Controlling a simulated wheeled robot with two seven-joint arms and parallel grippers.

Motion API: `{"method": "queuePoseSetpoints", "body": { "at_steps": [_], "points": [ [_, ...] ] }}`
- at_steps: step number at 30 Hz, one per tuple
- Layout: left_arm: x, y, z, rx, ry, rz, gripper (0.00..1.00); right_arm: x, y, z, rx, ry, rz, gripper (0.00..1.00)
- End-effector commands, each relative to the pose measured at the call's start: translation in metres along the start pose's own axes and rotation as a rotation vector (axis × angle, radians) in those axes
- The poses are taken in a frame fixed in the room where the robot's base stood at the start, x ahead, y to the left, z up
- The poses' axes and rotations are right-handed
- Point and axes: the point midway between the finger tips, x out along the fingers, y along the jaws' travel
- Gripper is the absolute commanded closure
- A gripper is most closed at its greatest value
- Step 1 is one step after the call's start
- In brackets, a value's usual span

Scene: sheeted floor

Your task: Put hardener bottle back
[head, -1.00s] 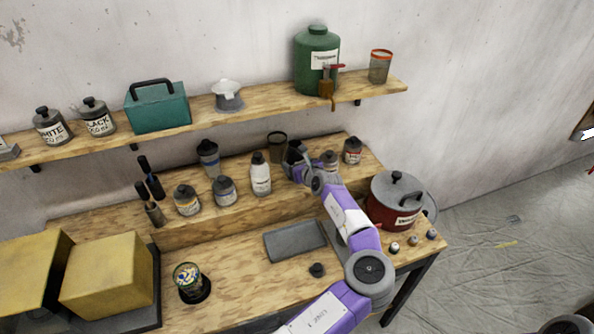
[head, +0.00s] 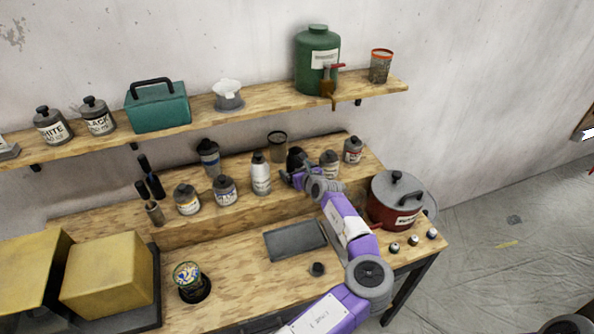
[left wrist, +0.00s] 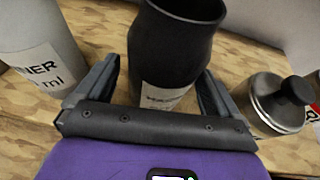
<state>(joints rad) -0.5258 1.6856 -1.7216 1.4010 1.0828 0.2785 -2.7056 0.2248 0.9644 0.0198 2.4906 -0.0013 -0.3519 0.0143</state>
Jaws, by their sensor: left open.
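A dark bottle (head: 296,156), which looks like the hardener bottle, stands upright on the raised wooden step of the bench. It also shows in the left wrist view (left wrist: 175,45), where its white label is partly hidden and hard to read. My left gripper (head: 290,178) is low at the bottle's front. In the left wrist view my left gripper (left wrist: 160,75) is open, with one finger on each side of the bottle and a visible gap at the sides. My right gripper is not in view.
A pale bottle labelled "...NER" (head: 260,176) stands left of the dark bottle, and a grey can (head: 330,163) stands close on its right. A mesh cup (head: 277,146) is behind. A grey tray (head: 295,240) lies on the lower bench top; a red pot (head: 393,205) is right.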

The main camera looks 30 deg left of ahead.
Motion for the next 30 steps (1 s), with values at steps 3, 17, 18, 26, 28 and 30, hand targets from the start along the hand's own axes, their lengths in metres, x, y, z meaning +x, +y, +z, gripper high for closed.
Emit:
{"method": "queuePoseSetpoints", "body": {
  "at_steps": [3,17,18,26,28,30],
  "points": [
    [-0.001,0.000,0.001,0.000,0.000,0.000,0.04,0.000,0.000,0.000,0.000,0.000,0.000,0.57],
    [-0.074,-0.002,0.003,-0.001,0.000,-0.004,0.04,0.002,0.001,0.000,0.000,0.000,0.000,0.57],
    [-0.082,-0.002,0.003,-0.001,0.000,-0.003,0.04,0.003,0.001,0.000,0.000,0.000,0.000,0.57],
    [-0.116,0.000,0.003,0.000,0.000,0.000,0.04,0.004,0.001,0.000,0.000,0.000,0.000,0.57],
    [-0.120,0.000,0.003,-0.001,0.000,-0.001,0.04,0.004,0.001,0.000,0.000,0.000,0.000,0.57],
    [-0.121,0.000,0.003,0.000,0.001,0.000,0.04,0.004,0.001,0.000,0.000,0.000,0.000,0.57]
  ]
}}
